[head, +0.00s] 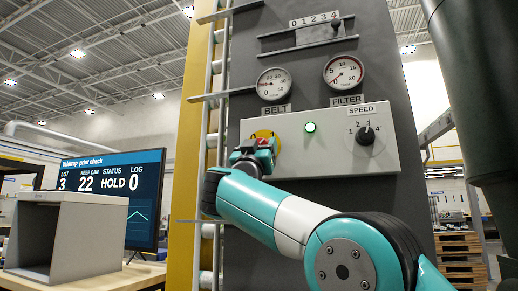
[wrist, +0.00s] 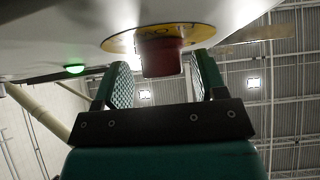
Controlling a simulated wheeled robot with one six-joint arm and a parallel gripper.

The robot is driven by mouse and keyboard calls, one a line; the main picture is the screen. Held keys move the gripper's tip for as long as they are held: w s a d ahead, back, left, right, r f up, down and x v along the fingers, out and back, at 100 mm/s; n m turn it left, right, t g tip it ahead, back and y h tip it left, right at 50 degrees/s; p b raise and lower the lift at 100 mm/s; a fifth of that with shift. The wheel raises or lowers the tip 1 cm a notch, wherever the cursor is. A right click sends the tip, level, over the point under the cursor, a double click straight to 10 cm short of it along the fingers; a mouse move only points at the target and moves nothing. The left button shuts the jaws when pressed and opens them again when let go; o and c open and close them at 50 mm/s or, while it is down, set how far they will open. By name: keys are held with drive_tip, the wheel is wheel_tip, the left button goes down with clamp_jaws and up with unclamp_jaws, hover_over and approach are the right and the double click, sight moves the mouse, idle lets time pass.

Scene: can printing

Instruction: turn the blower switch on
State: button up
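No switch labelled blower is readable in either view. A grey control box (head: 318,165) carries a red push button on a yellow disc (head: 277,137), a lit green lamp (head: 310,127) and a black SPEED knob (head: 366,135). In the head view my gripper (head: 262,146) is in front of the yellow disc and hides most of the button. In the wrist view the red button (wrist: 162,57) shows between the two separated fingertips of my gripper (wrist: 162,75). The fingers are open; a gap shows at the button's left, and contact at its right is unclear.
Above the box are a BELT gauge (head: 274,84), a FILTER gauge (head: 344,72) and a slider (head: 312,38) marked 0 to 4. A screen (head: 112,195) reading HOLD and a grey open box (head: 66,235) stand at left. A dark column (head: 478,90) is at right.

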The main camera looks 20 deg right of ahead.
drive_tip(key=shift+f, duration=0.1)
drive_tip(key=b+v, duration=0.8)
drive_tip(key=v, duration=0.9)
drive_tip(key=shift+b, duration=0.4)
drive_tip(key=shift+s+a+f, duration=0.1)
drive_tip(key=shift+f, duration=0.05)
